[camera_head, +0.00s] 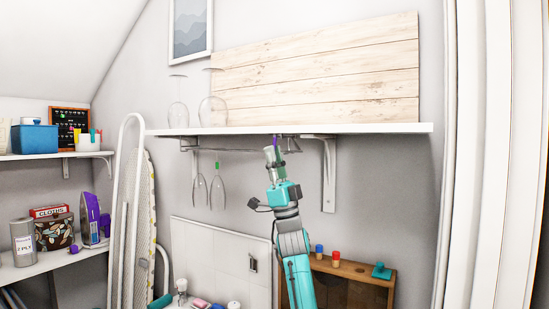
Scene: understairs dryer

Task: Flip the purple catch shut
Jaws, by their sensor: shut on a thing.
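The purple catch (277,137) shows as a small purple patch just under the front edge of the wall shelf, by the glass rack. My gripper (278,147) reaches up to it from below and is shut on it. The fingers hide most of the catch, so its exact angle cannot be told. The rack (235,150) hangs under the shelf, with stemmed glasses (217,192) upside down in it to the left of my gripper. A small green piece (217,165) shows by those glasses.
The white shelf (330,129) carries clear glasses (212,109) and a plank board (315,72). A shelf bracket (329,175) stands close right of my gripper. An ironing board (133,215) leans at left. A wooden unit with coloured knobs (350,268) is below right.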

